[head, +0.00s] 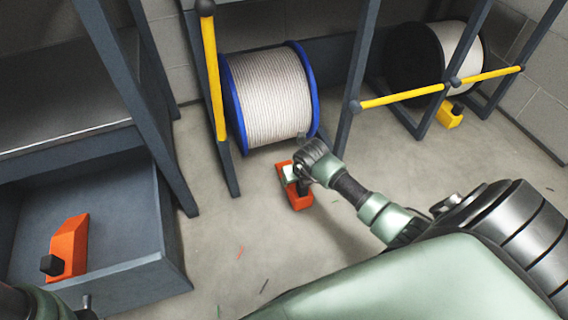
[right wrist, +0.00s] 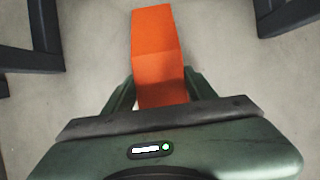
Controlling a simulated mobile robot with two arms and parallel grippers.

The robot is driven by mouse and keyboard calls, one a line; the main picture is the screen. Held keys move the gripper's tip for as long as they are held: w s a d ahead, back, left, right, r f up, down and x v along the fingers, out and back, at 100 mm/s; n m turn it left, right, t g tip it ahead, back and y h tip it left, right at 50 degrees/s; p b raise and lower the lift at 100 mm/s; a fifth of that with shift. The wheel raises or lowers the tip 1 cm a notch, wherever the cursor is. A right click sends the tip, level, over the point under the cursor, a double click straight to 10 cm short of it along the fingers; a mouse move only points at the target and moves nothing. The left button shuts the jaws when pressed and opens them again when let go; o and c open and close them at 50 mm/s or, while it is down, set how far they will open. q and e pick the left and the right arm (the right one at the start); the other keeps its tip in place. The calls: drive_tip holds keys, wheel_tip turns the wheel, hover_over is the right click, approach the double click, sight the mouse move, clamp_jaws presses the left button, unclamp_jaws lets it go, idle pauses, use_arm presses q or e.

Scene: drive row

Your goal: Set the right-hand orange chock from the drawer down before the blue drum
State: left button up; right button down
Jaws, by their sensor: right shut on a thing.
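The blue drum (head: 318,92), a blue-flanged reel wound with pale cable, sits in the rack at the middle of the head view. My right gripper (head: 297,178) is shut on an orange chock (head: 300,201) in front of this drum, low over the floor or on it; I cannot tell whether it touches. In the right wrist view the same chock (right wrist: 154,45) sticks out from between the fingers (right wrist: 160,95), its lower end hidden by the gripper. Another orange chock (head: 72,240) with a black block lies in the open drawer (head: 125,205) at left.
Grey rack posts (head: 350,95) stand either side of the drum, with a raised yellow bar (head: 212,80) at left. A black-flanged drum (head: 412,62) stands at right behind a lowered yellow bar (head: 425,90), with a yellow chock (head: 450,115) by it. Floor (head: 235,225) between drawer and chock is mostly clear.

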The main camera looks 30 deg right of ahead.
drive_tip(key=w+b, duration=0.1)
drive_tip(key=w, duration=0.2)
drive_tip(key=w+d+b, duration=0.1)
drive_tip(key=w+b, duration=0.1)
drive_tip(key=w, duration=0.1)
drive_tip(key=shift+w+d, duration=0.15)
drive_tip(key=shift+d, duration=0.05)
drive_tip(key=w+b, duration=0.1)
drive_tip(key=w+f+b, duration=0.1)
drive_tip(key=w+b, duration=0.1)
drive_tip(key=b, duration=0.1)
drive_tip(key=shift+w+d+f, duration=0.2)
drive_tip(key=shift+w+d, duration=0.05)
drive_tip(key=shift+d, duration=0.1)
drive_tip(key=shift+f, duration=0.1)
drive_tip(key=shift+c, duration=2.4)
unclamp_jaws()
drive_tip(key=shift+s, duration=0.1)
